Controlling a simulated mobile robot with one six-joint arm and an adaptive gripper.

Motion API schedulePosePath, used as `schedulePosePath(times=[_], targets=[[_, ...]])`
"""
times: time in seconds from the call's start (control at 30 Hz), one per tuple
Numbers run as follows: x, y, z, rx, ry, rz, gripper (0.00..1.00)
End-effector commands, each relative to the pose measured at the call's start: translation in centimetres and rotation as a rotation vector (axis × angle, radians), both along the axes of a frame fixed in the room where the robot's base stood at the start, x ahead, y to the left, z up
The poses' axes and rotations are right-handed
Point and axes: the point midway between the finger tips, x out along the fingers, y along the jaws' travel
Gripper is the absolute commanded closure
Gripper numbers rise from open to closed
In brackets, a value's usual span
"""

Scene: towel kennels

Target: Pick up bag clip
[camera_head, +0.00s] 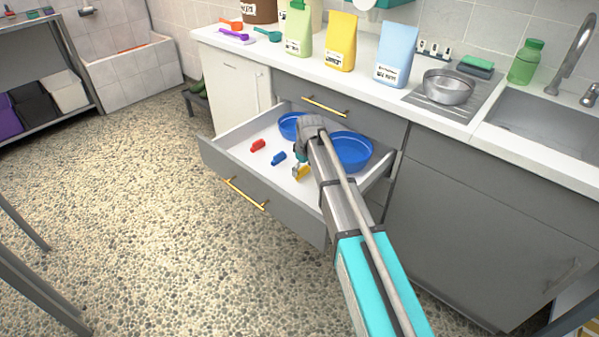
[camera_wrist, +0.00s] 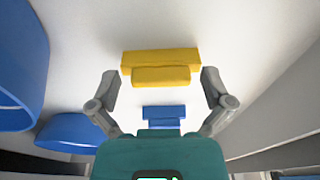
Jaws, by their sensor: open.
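Three small clip-shaped objects lie on the white floor of the open drawer: a red bag clip (camera_head: 258,145), a blue bag clip (camera_head: 279,158) and a yellow bag clip (camera_head: 303,173). In the wrist view the yellow bag clip (camera_wrist: 160,66) lies crosswise ahead of my gripper's fingertips, and the blue bag clip (camera_wrist: 163,115) shows between the fingers, nearer the palm. My gripper (camera_wrist: 160,84) is open, with one finger either side and nothing held. In the head view my gripper (camera_head: 298,168) is low in the drawer by the yellow clip, partly hidden by my arm.
The drawer (camera_head: 232,181) is pulled out below the counter. Two blue bowls (camera_head: 352,150) (camera_head: 289,125) stand at its back and right, close to my arm. Bags (camera_head: 341,42) and a metal bowl (camera_head: 447,88) stand on the counter. The floor at left is clear.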

Motion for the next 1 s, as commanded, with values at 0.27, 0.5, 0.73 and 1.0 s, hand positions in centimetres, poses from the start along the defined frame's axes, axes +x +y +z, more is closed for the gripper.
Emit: schedulePosePath(times=[0.27, 0.5, 0.73, 1.0], targets=[[0.01, -0.03, 0.00, 0.000, 0.000, 0.000, 0.22], [0.01, -0.04, -0.02, 0.000, 0.000, 0.000, 0.38], [0.02, -0.05, -0.04, 0.000, 0.000, 0.000, 0.38], [0.03, -0.07, 0.17, 0.000, 0.000, -0.001, 0.39]])
